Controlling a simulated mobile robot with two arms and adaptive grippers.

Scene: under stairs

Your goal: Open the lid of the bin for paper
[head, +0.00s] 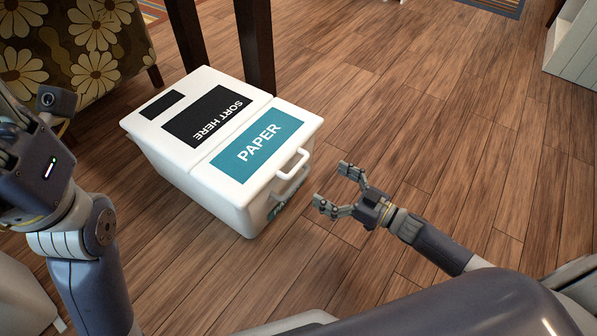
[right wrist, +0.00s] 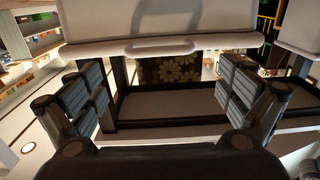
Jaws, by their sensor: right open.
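The white bin for paper (head: 215,165) stands on the floor in the head view. Its lid, with a teal PAPER label (head: 259,141), lies flat and closed. A white loop handle (head: 292,164) sticks out at the lid's right front edge. My right gripper (head: 333,186) is open and empty just right of the handle, apart from it, its fingers pointing toward the bin. In the right wrist view its two fingers (right wrist: 163,88) are spread wide, with a white edge and handle-like bar (right wrist: 160,47) above and between them. My left gripper (head: 12,130) is at the left edge, its fingertips cut off.
Dark wooden legs (head: 256,45) stand right behind the bin. A flowered seat (head: 85,50) is at the back left. The wooden floor (head: 430,120) to the right is clear.

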